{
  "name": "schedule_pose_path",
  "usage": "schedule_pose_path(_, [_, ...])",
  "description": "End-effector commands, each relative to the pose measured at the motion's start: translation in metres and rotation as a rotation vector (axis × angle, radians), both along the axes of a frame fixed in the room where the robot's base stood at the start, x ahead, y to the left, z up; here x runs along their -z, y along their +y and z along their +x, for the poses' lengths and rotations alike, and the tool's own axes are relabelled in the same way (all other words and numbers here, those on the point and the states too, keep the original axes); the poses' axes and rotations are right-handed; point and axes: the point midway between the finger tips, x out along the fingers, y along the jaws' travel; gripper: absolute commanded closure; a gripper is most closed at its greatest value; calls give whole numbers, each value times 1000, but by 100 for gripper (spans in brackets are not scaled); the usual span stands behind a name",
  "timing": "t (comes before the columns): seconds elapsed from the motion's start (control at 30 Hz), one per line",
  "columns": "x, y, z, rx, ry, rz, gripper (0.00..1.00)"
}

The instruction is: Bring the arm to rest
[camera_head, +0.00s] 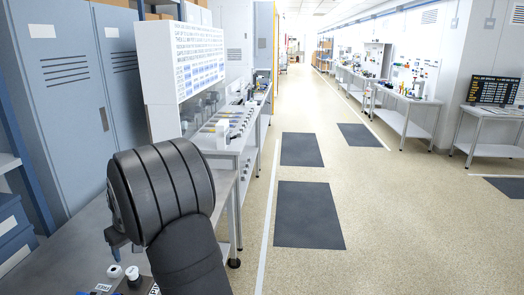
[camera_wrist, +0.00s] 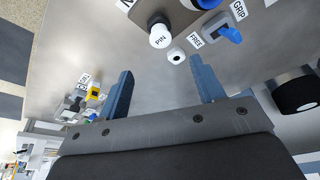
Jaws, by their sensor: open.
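In the wrist view my gripper (camera_wrist: 162,66) shows two blue fingers set wide apart, with nothing between them. Beyond the fingertips, on a grey metal bench top (camera_wrist: 90,35), are a white knob marked PIN (camera_wrist: 160,38), a small white piece (camera_wrist: 176,57) beside a FREE label, and a blue-topped piece (camera_wrist: 227,33) near a GRIP label. The fingers appear apart from these.
A white board with printed text (camera_head: 197,62) rises behind the arm, near grey-blue lockers (camera_head: 65,90). A second bench with several devices (camera_head: 235,125) runs on beyond. The aisle floor (camera_head: 400,220), with dark mats (camera_head: 308,215), is open on the right.

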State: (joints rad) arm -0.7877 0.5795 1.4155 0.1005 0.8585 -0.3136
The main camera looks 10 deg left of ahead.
Motion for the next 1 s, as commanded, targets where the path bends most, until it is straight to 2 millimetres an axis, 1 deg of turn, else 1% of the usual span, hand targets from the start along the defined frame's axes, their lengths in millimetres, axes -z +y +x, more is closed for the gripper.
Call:
schedule_pose_path(0.03, [11,3,1,0,3,-3,38])
schedule_pose_path(0.2, [44,11,6,0,3,-3,38])
schedule_pose_path(0.5, [95,25,14,0,2,-2,38])
schedule_pose_path(0.6, [107,29,16,0,1,-1,38])
schedule_pose_path(0.73, [118,31,18,0,1,-1,38])
schedule_pose_path(0.87, [123,33,19,0,0,0,38])
schedule_pose_path(1.0, [121,33,19,0,0,0,38])
